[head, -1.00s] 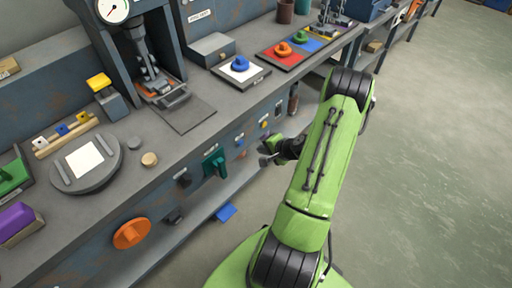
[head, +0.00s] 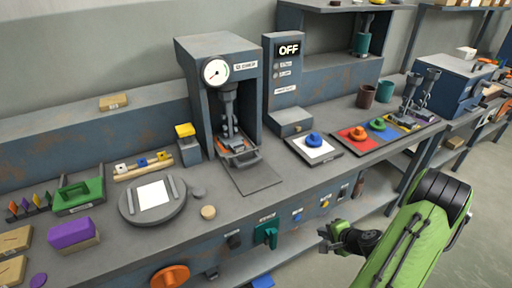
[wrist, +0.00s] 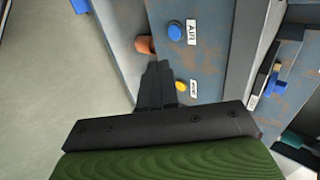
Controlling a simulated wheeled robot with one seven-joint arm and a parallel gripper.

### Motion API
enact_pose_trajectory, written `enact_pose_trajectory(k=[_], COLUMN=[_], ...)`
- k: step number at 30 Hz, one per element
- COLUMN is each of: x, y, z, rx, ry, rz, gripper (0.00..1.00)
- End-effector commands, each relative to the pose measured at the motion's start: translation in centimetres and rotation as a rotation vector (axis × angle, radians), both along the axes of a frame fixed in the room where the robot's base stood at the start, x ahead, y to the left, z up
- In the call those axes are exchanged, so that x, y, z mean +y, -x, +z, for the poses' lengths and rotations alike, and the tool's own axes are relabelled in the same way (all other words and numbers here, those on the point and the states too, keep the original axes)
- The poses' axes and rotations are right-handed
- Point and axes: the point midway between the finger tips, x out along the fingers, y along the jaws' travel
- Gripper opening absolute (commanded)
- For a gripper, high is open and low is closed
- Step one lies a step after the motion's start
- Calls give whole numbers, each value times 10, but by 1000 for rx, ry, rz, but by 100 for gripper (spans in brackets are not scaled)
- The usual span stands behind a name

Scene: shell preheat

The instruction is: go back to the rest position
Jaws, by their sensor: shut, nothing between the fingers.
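My gripper (head: 328,238) is shut and empty in the head view. It hangs in front of the bench's front panel, below the bench top, at the end of my green arm. In the wrist view my gripper's dark fingers (wrist: 158,72) are together, with nothing between them. They point along the panel, near a yellow knob (wrist: 181,86) and a blue knob labelled AIR (wrist: 175,30). I cannot tell whether they touch the panel.
The bench holds a press (head: 222,110) with a gauge, a round grey plate (head: 135,214), a control box reading OFF (head: 284,95) and coloured mats with knobs (head: 352,140). An orange wheel (head: 170,277) and a green handle (head: 266,236) stick out of the front. Floor at right is clear.

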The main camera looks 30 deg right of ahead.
Motion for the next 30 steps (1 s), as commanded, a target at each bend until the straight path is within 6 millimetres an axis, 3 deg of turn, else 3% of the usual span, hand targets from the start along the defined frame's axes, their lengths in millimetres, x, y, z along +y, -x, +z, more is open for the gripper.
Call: enact_pose_trajectory(k=[3, 5, 8, 10, 14, 20, 24, 27, 30], x=[1, 7, 36, 69, 131, 213, 252, 265, 270], y=[-1, -7, -26, -37, -37, 4, 57, 95, 120], z=[2, 15, 62, 106, 181, 284, 343, 369, 381], rx=[1, 8, 45, 89, 169, 253, 268, 258, 245], ry=[4, 26, 118, 209, 387, 662, 831, 913, 953], rz=[8, 53, 235, 408, 686, 994, 1127, 1181, 1208], gripper=[0, 0, 0, 0, 0, 0, 0, 0, 0])
